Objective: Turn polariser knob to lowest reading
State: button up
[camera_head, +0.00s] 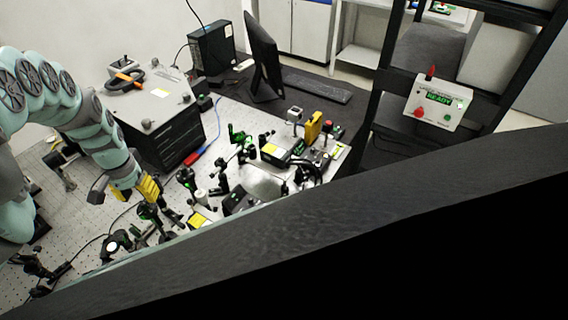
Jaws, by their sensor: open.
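My gripper (136,191) is at the end of my teal arm, over the left part of the optical bench (85,215). It has yellow finger parts, is open, and nothing shows held in it. It is just above and beside a dark post-mounted optic (148,211). I cannot tell whether they touch. Another dark mount with green marks (187,178) stands just right of the gripper. I cannot tell which mount carries the polariser knob. A black box with a small green-lit display (275,151) sits farther right on the bench; its reading is too small to make out.
A black drawer cabinet (165,138) stands behind the gripper. A monitor (264,58) and keyboard (316,85) are beyond. A white box reading READY (440,101) hangs on a black frame at right. A dark beam (400,215) hides the bench's near side. Mounts crowd the bench centre.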

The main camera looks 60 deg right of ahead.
aim_at(143, 203)
jog(key=shift+s+f, duration=0.1)
jog(key=shift+f, duration=0.4)
jog(key=shift+d+f, duration=0.2)
jog(key=shift+f, duration=0.55)
jog(key=shift+a+f+p, duration=0.2)
jog(key=shift+f+p, duration=0.1)
jog(key=shift+f, duration=0.2)
grip_shut()
